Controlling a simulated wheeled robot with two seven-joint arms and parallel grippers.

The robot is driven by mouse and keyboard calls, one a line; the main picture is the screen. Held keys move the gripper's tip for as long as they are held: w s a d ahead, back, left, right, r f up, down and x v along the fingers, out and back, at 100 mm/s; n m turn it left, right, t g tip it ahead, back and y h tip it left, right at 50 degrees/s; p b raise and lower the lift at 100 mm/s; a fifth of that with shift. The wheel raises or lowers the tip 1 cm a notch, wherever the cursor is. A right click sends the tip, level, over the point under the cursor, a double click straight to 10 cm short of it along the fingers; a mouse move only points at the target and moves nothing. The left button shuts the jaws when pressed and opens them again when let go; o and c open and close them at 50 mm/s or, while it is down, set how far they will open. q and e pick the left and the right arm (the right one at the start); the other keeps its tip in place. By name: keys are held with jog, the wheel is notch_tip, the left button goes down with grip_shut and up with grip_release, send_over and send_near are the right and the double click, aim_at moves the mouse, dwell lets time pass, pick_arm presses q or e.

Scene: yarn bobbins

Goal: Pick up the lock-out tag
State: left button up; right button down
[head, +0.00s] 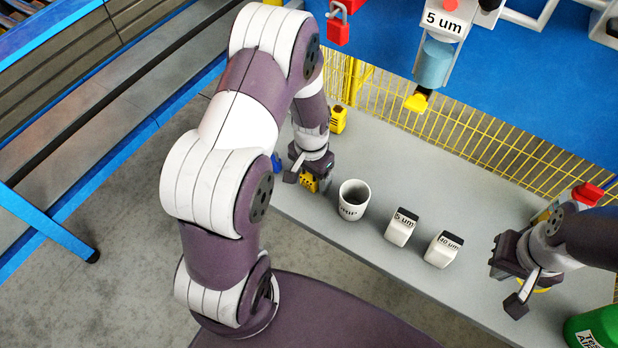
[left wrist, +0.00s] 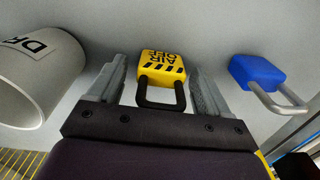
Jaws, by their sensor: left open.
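The lock-out tag (left wrist: 162,70) is a yellow, padlock-shaped piece with a dark shackle, black stripes and the words "AIR OFF". It lies on the grey table in the left wrist view, between the two fingers of my left gripper (left wrist: 158,80). The fingers are open, with a gap on each side of the tag.
A white cup (head: 353,207) stands right of my left gripper. A blue padlock (left wrist: 257,72) lies near the tag. Another yellow piece (head: 338,119) stands behind. Two white blocks (head: 400,231) (head: 440,252) stand mid-table. A green container (head: 597,328) is at right. Yellow mesh (head: 440,130) borders the back.

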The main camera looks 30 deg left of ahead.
pick_arm(q)
jog(key=c, duration=1.1)
notch_tip(320, 180, up, 10)
jog(key=shift+r, duration=0.1)
jog(key=shift+c, duration=0.2)
